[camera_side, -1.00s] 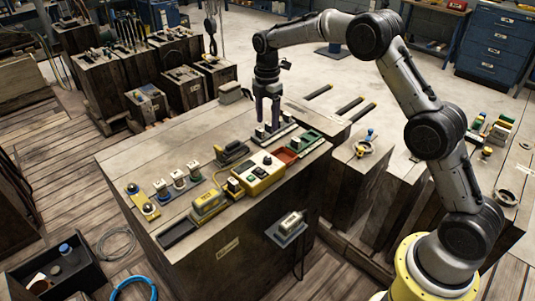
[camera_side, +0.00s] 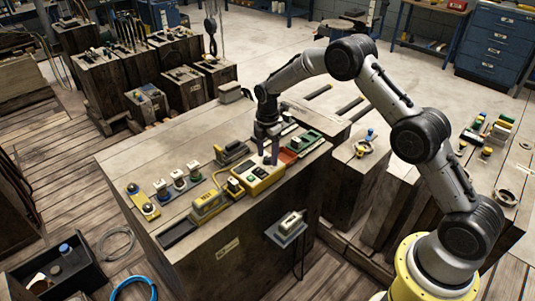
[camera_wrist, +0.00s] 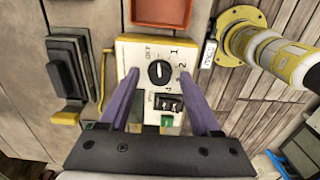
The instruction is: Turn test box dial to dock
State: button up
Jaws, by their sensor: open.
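The test box (camera_side: 257,174) is yellow with a pale top face and stands on the wooden bench. Its face fills the middle of the wrist view (camera_wrist: 135,50). The round black dial (camera_wrist: 159,72) has a white pointer mark running roughly along the picture's vertical. Printed marks surround it, including "OFF" and numbers; the smaller print is hard to read. My gripper (camera_wrist: 160,76) is open and empty, with one purple-grey finger on each side of the dial in that view. In the side view my gripper (camera_side: 270,159) is over the box; contact cannot be told.
A yellow unit (camera_side: 208,206) stands left of the box, and a black device (camera_side: 233,152) behind it. A green case (camera_side: 305,141) and a red tray (camera_side: 287,155) are close on the right. Several white-topped fittings (camera_side: 178,178) stand at the left. Bare bench lies at the back left.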

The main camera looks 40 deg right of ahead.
jog(key=shift+c, duration=0.2)
grip_shut()
